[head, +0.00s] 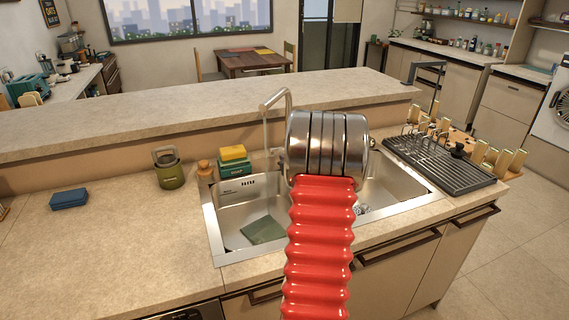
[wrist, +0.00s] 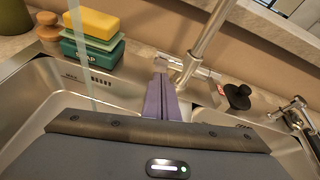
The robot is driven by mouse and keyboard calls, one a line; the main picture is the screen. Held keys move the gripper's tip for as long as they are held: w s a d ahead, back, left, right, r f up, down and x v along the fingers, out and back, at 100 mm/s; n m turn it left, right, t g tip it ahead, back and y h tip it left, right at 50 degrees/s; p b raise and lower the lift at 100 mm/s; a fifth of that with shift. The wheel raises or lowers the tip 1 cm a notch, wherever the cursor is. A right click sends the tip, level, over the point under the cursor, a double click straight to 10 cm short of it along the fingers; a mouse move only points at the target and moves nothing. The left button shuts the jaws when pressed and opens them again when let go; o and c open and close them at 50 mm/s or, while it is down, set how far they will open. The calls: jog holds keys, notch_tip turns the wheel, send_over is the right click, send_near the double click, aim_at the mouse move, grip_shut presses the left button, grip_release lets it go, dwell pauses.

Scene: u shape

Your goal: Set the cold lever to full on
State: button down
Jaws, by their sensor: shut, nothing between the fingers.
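The chrome sink tap (head: 287,103) stands behind the double sink, its lower part hidden by my arm in the head view. In the wrist view its column (wrist: 207,35) rises from a chrome crossbar (wrist: 195,69) with short handles at its sides. I cannot tell which handle is the cold lever or its exact setting. My gripper (wrist: 161,82) is shut and empty, its purple-grey fingers pointing at the left side of the crossbar; contact is unclear. A pale translucent strip (wrist: 80,45), looking like running water, falls over the left basin.
A yellow sponge (wrist: 96,22) on a green soap box (wrist: 90,50) and a wooden-topped bottle (wrist: 47,28) stand left of the tap. A black stopper (wrist: 238,96) and another chrome fitting (wrist: 293,112) are right. A drying rack (head: 440,163) stands beside the sink.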

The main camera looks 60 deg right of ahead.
jog(key=w+r, duration=0.1)
jog(key=r, duration=0.1)
jog(key=w+d+r, duration=0.1)
jog(key=r, duration=0.1)
jog(key=w+d+r, duration=0.1)
jog(key=r, duration=0.1)
jog(key=shift+w+d, duration=0.15)
jog(key=shift+w, duration=0.05)
jog(key=shift+w+d+r, duration=0.45)
jog(key=shift+w+r, duration=0.15)
jog(key=shift+w, duration=0.05)
jog(key=shift+w+d+r, duration=0.15)
jog(key=shift+w+r, duration=0.1)
jog(key=shift+r, duration=0.8)
jog(key=s+a+r, duration=0.1)
jog(key=s+r, duration=0.2)
jog(key=r, duration=0.4)
jog(key=shift+s+a+r, duration=0.15)
jog(key=shift+s+a, duration=0.1)
